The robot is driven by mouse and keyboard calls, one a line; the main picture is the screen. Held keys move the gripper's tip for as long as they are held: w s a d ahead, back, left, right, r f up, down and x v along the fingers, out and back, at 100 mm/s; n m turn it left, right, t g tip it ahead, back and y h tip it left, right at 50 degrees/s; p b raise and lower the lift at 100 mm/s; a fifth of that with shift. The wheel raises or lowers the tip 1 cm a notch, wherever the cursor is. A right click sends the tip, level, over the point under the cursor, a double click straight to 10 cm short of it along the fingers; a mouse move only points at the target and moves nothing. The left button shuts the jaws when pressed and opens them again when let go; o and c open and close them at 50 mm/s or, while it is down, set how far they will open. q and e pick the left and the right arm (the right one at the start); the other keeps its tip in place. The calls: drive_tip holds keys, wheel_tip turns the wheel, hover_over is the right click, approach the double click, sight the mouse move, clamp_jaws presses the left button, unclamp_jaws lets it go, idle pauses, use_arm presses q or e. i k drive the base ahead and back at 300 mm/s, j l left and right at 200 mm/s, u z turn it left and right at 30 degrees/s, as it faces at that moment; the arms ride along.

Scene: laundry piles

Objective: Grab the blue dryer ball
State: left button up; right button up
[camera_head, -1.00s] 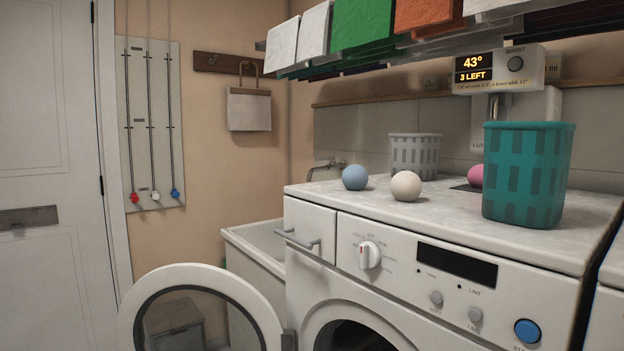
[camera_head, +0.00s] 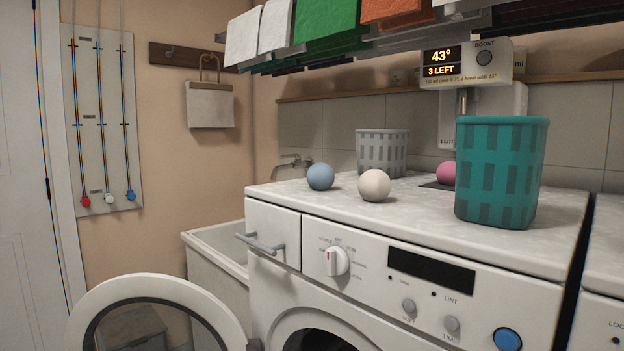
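The blue dryer ball (camera_head: 320,176) sits on the white marbled top of the machine, near its left back edge. A white ball (camera_head: 374,185) sits just right of it and slightly nearer, apart from it. A pink ball (camera_head: 446,173) is farther right, partly hidden behind the teal basket. Neither of my grippers shows in the view.
A teal basket (camera_head: 500,172) stands on the right of the machine top (camera_head: 420,215). A grey basket (camera_head: 381,153) stands behind the balls. The round door (camera_head: 165,290) hangs open at lower left. A rack of folded cloths (camera_head: 325,22) hangs above. A dispenser (camera_head: 466,64) is at the back.

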sight(321, 177)
drive_tip(key=k+j+z, duration=0.1)
drive_tip(key=z, duration=0.35)
drive_tip(key=k+z, duration=0.55)
drive_tip(key=z, duration=0.35)
